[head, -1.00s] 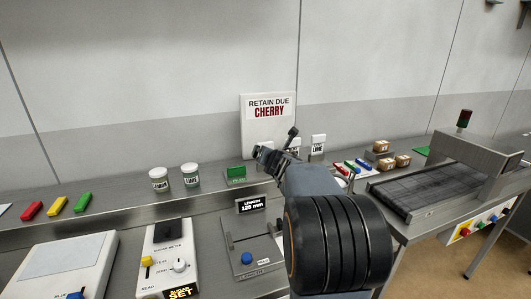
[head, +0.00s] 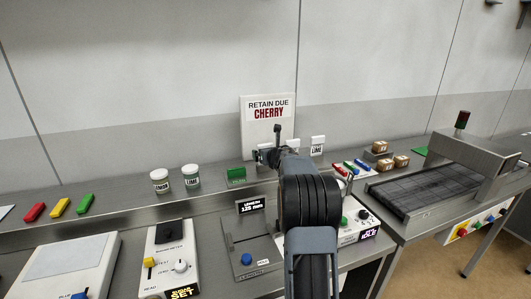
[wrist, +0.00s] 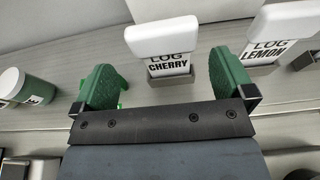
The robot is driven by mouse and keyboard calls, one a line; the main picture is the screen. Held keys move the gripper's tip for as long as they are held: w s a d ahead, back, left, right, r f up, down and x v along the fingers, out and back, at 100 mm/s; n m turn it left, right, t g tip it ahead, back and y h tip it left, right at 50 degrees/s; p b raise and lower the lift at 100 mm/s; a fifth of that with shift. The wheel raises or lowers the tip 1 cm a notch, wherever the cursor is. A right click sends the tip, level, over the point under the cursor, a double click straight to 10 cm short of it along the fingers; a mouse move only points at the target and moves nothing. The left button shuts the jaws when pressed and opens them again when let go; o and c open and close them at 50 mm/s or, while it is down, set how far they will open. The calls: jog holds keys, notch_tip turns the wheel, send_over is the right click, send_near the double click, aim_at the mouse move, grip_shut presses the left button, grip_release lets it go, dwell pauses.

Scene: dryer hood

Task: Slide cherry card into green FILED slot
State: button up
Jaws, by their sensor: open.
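The cherry card (wrist: 168,55) is white with a thick white top and stands upright in a small grey holder in the wrist view, its label reading LOG CHERRY. My gripper (wrist: 165,82) is open, with one green finger towards each side of the card and nothing held. In the head view my gripper (head: 269,154) is in front of the RETAIN DUE CHERRY sign and largely hides the cherry card. The green slot block (head: 236,175) sits on the shelf to the left of my gripper; its lettering is too small to read. A green piece shows beside the left finger in the wrist view.
The lemon card (wrist: 270,45) stands close to the right finger. The lime card (head: 318,146) is farther right. The CHERRY sign (head: 268,115) rises behind. A conveyor (head: 425,184) is at right.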

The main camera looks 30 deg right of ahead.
jog(key=shift+d+p+x, duration=0.1)
jog(key=shift+p+x, duration=0.5)
jog(key=shift+x, duration=0.6)
jog(key=shift+d+p+x, duration=0.15)
jog(key=shift+p+x, duration=0.4)
jog(key=shift+x, duration=0.7)
jog(key=shift+c, duration=0.3)
jog(key=shift+r, duration=0.1)
jog(key=c, duration=0.9)
jog(key=shift+o, duration=0.2)
jog(key=shift+r+p, duration=2.65)
jog(key=shift+r, duration=2.35)
